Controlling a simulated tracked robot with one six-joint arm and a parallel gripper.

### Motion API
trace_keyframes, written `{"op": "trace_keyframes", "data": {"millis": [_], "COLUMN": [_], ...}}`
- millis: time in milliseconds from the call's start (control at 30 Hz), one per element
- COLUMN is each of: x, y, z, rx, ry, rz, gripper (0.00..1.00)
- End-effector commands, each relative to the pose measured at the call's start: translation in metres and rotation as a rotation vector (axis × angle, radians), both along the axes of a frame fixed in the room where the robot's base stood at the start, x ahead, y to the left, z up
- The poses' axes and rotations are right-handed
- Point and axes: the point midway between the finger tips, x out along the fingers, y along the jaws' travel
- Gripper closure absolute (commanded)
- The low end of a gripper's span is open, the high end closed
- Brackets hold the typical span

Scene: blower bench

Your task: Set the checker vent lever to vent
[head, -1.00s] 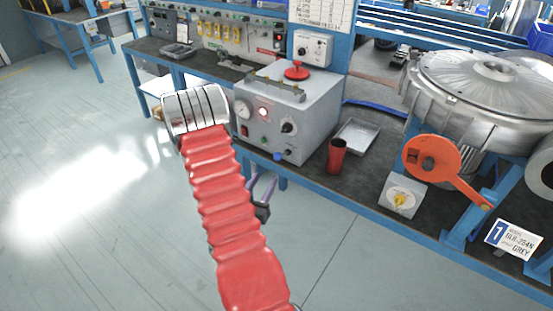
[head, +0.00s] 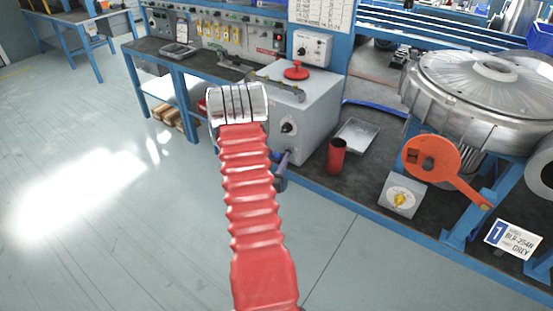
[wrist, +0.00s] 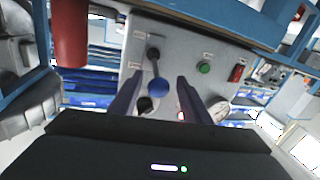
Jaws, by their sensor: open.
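The checker is a grey box (head: 318,112) on the bench, partly hidden by my red-sleeved arm in the head view. In the wrist view its panel (wrist: 185,48) shows the vent lever (wrist: 155,68), a dark stem with a blue ball end. The stem runs from its pivot down the picture to the ball, with small labels beside it too blurred to read. My gripper (wrist: 160,82) is open, and the blue ball appears between its two fingers with a gap on each side. Whether the fingers reach as deep as the ball, I cannot tell. The lever is hidden in the head view.
Near the lever are a green button (wrist: 204,68), a red switch (wrist: 236,73), a gauge (wrist: 219,110) and a black knob (head: 288,127). A red cup (head: 336,155) and a metal tray (head: 358,135) stand right of the checker.

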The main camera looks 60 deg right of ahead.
Motion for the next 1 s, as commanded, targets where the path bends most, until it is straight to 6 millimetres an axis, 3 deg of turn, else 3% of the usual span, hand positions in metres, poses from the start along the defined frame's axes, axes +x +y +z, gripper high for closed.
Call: {"op": "trace_keyframes", "data": {"millis": [367, 1000], "x": [0.0005, 0.0015], "y": [-0.005, -0.0044], "z": [-0.0002, 0.0], "rx": [0.0, 0.0], "ry": [0.0, 0.0], "rz": [0.0, 0.003], "gripper": [0.57, 1.0]}}
